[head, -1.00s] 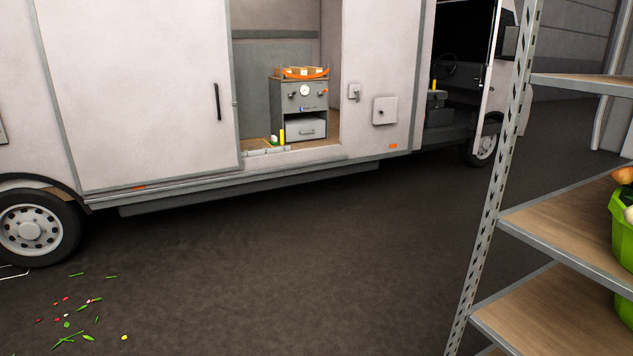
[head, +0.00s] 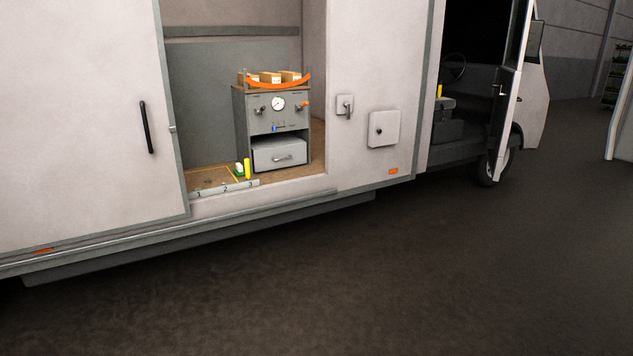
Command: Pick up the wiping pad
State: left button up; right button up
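No wiping pad can be made out for certain. A small white and green item (head: 238,170) lies on the van's wooden floor (head: 208,181), just inside the side opening; it is too small to tell whether it is the pad. A yellow upright object (head: 247,169) stands right beside it. Neither of my grippers is in view.
A grey cabinet (head: 242,128) with a gauge, a drawer (head: 280,153) and boxes on top stands in the van. The van's sliding door (head: 80,110) is left of the opening. Dark floor (head: 330,290) in front is clear. The cab door (head: 508,90) stands open.

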aim_at(239, 171)
jog(key=i, duration=0.9)
jog(key=i+l+u, duration=0.15)
jog(key=i, duration=0.8)
jog(key=i+l, duration=0.1)
jog(key=i, duration=0.8)
jog(key=i+l+u, duration=0.15)
jog(key=i+u, duration=0.2)
jog(key=i, duration=0.25)
